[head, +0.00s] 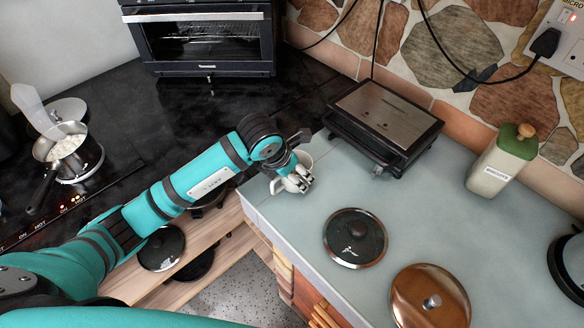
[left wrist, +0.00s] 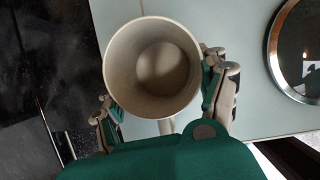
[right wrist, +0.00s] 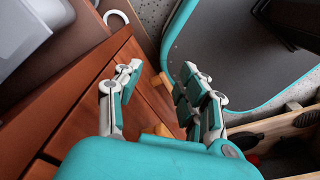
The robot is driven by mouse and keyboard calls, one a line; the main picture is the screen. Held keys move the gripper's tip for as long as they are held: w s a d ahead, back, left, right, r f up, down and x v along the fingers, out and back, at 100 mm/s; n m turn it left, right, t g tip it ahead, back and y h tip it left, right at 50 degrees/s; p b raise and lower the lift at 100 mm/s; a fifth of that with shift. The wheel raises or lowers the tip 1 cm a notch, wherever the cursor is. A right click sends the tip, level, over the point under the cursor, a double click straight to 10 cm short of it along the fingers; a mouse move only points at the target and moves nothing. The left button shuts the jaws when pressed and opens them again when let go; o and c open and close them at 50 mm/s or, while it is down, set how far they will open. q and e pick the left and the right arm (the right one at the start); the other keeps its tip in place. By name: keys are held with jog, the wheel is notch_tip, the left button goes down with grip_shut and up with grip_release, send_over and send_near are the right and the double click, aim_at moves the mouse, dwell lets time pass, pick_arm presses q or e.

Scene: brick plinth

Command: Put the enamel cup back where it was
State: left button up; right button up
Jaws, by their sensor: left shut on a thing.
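The enamel cup (head: 305,160) is off-white and empty inside. It is at the left edge of the pale counter (head: 330,185) in the head view, partly hidden by my left gripper (head: 294,181). In the left wrist view the cup (left wrist: 152,70) shows from above, its open mouth facing the camera and its handle toward the palm. My left gripper (left wrist: 166,103) is shut on it, one finger on each side. I cannot tell whether the cup touches the counter. My right gripper (right wrist: 160,85) is open and empty in the right wrist view, beside reddish-brown wooden fronts.
A contact grill (head: 385,118) stands behind the cup. A dark lid (head: 355,237), a copper-coloured lid (head: 430,299) and a pale green canister (head: 500,160) are on the counter. A black hob with a saucepan (head: 62,150) is at left, a toaster oven (head: 205,38) at the back.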

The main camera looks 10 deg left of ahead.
pick_arm(q)
jog(key=o, duration=0.9)
jog(key=shift+f, duration=0.1)
jog(key=shift+c, duration=0.2)
jog(key=o, duration=0.5)
jog(key=shift+o, duration=0.2)
jog(key=b+v, duration=0.2)
jog(key=v, duration=1)
